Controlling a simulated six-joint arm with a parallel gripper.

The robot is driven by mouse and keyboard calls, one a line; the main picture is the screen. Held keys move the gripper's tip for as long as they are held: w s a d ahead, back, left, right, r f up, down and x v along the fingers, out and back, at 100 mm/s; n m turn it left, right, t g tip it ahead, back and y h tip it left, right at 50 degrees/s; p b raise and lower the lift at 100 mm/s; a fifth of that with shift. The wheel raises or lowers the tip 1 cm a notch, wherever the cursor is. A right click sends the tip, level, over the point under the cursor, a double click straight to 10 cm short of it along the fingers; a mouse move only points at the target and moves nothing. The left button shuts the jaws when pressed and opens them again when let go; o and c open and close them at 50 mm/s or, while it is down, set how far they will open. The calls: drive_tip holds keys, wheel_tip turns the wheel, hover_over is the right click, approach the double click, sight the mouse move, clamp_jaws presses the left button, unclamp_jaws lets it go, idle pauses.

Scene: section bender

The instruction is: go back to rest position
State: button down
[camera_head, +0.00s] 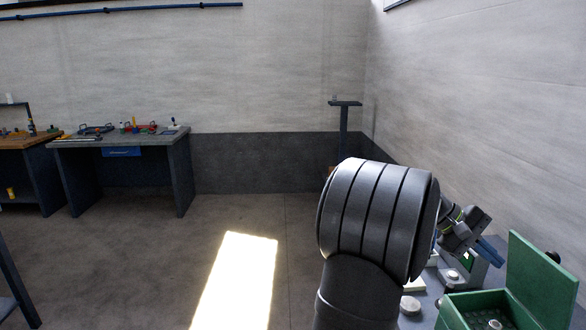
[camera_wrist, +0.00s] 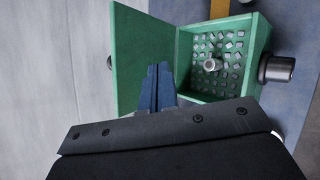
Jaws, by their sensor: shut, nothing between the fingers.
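My gripper (camera_wrist: 158,70) is shut and empty, its two blue fingers together. In the head view my gripper (camera_head: 498,252) is at the right, just above and beyond the green box (camera_head: 462,313). The lid (camera_head: 543,278) of the box stands open. Inside the box is a grid of small grey pieces, with a round metal part (camera_wrist: 209,66) among them. My arm hides part of the bench in the head view.
The box stands on a blue-grey bench (camera_head: 414,322) with machine parts, including a light round-topped piece (camera_head: 451,277). A round dark knob (camera_wrist: 278,69) sticks out beside the box. Workbenches (camera_head: 120,141) stand far left. The floor between is clear.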

drive_tip(key=shift+w+d+r+m+y, duration=0.2)
drive_tip(key=shift+d+m+y, duration=0.2)
drive_tip(key=shift+m, duration=0.3)
drive_tip(key=shift+w+d+r+m+y, duration=0.15)
drive_tip(key=shift+d+m+y, duration=0.2)
drive_tip(key=shift+m, duration=0.35)
drive_tip(key=shift+a+f, duration=0.1)
drive_tip(key=a+f+n+t+h, duration=0.1)
drive_tip(key=a+n+h, duration=0.2)
drive_tip(key=n, duration=0.4)
drive_tip(key=s+a+f+n+t+h, duration=0.1)
drive_tip(key=a+f+n+t+h, duration=0.1)
drive_tip(key=a+n, duration=0.3)
drive_tip(key=n+h, duration=0.1)
drive_tip(key=n, duration=0.2)
drive_tip(key=shift+s+t+h, duration=0.25)
drive_tip(key=shift+t+h, duration=0.05)
drive_tip(key=shift+h, duration=0.05)
drive_tip(key=shift+d, duration=0.1)
